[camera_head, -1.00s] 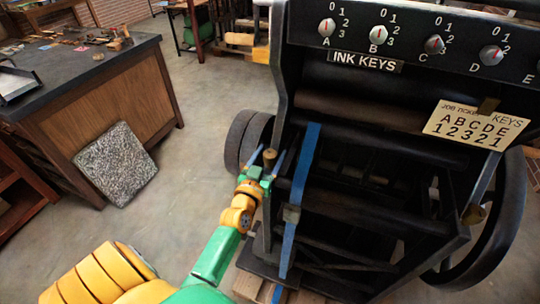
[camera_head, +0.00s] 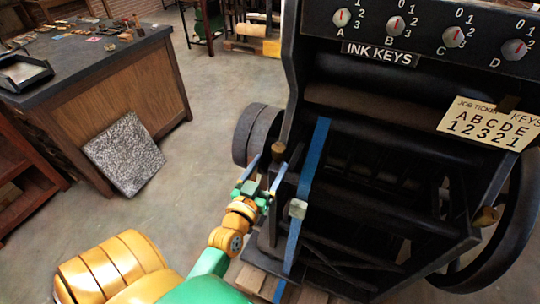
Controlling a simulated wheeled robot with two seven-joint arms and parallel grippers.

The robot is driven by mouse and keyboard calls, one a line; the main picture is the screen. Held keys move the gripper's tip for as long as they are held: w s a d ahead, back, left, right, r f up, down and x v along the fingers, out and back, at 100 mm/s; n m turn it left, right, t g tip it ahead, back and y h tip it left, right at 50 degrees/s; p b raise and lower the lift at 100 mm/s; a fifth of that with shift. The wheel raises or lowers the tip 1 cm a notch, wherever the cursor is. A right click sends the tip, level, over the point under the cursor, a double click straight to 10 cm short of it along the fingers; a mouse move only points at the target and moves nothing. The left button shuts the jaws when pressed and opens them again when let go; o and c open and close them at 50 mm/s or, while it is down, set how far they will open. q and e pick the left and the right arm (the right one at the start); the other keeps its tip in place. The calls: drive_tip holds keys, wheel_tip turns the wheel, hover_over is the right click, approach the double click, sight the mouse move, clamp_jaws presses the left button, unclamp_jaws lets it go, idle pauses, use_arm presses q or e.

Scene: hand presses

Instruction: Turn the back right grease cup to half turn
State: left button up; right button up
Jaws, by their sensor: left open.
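The black press (camera_head: 370,100) fills the right of the head view. A small brass-brown grease cup (camera_head: 278,149) stands at its left side. A second brass-coloured cup (camera_head: 486,217) sits at the press's right side, low near the wheel. I cannot tell which of these, if either, is the back right cup, and I see no readable turn mark on them. My left gripper (camera_head: 265,171) is open, with its two blue-tipped fingers spread just below and left of the left cup. The cup appears beside the right fingertip, not clearly between the fingers; contact is unclear. My right gripper is out of view.
Ink key knobs (camera_head: 395,26) and a job ticket (camera_head: 491,124) are on the press. A blue strip (camera_head: 306,190) runs down its front left. Wheels (camera_head: 262,133) flank it.

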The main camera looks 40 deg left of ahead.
use_arm(q)
drive_tip(key=s+d+f+m+g+h, duration=0.55)
drive_tip(key=s+d+f+g, duration=0.2)
drive_tip(key=d+f, duration=0.4)
drive_tip(key=s+f+g, duration=0.4)
drive_tip(key=s+f, duration=0.5)
drive_tip(key=f, duration=0.3)
drive_tip(key=s+f+g, duration=0.4)
drive_tip(key=s+f, duration=0.4)
drive_tip(key=f, duration=0.3)
drive_tip(key=n+t+y+b, duration=0.9)
drive_tip(key=t+y+b, duration=0.3)
drive_tip(key=b, duration=0.5)
approach(278, 153)
drive_tip(key=w+a+t+h, duration=0.1)
drive_tip(key=w+a+h, duration=0.1)
drive_tip(key=a, duration=0.1)
drive_tip(key=shift+y, duration=0.35)
drive_tip(key=p+x, duration=0.1)
drive_tip(key=x, duration=0.6)
drive_tip(key=shift+w+d, duration=0.15)
drive_tip(key=shift+w, duration=0.05)
drive_tip(key=shift+s+m+t, duration=0.1)
drive_tip(key=shift+m+t, duration=0.15)
clamp_jaws()
